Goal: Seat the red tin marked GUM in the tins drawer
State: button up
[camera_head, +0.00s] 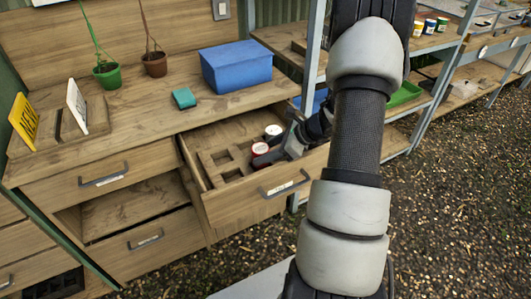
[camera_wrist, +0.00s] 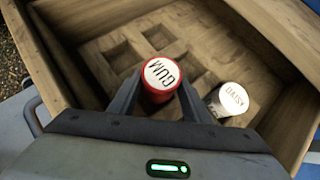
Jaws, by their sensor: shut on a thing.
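The red tin marked GUM (camera_wrist: 161,76) has a white lid and stands between the two fingers of my gripper (camera_wrist: 160,96), which is shut on it. In the head view the red tin (camera_head: 260,149) is over the open wooden drawer (camera_head: 268,207), by the tray with square recesses (camera_head: 222,163). Its base is hidden, so I cannot tell whether it touches the tray. A white-topped tin marked DAISY (camera_wrist: 228,99) stands just right of my gripper in the wrist view. Several recesses (camera_wrist: 126,55) beyond the red tin are empty.
On the worktop above the drawer are a blue box (camera_head: 236,66), a small teal block (camera_head: 184,98), two potted plants and a rack with yellow and white plates. The drawer walls enclose my gripper closely. Metal shelving (camera_head: 310,60) stands to the right.

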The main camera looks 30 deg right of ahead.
aim_at(266, 165)
jog(key=f, duration=0.1)
jog(key=s+f, duration=0.2)
jog(key=shift+f, duration=0.3)
jog(key=o, duration=1.6)
jog(key=shift+c, duration=0.2)
jog(key=w+r+p+v, duration=0.1)
jog(key=p+v, duration=0.1)
jog(key=v, duration=0.7)
jog(key=w+r+p+v, duration=0.1)
jog(key=p+v, duration=0.1)
jog(key=v, duration=0.8)
jog(key=shift+w+a+r, duration=0.2)
jog(key=shift+w+a, duration=0.15)
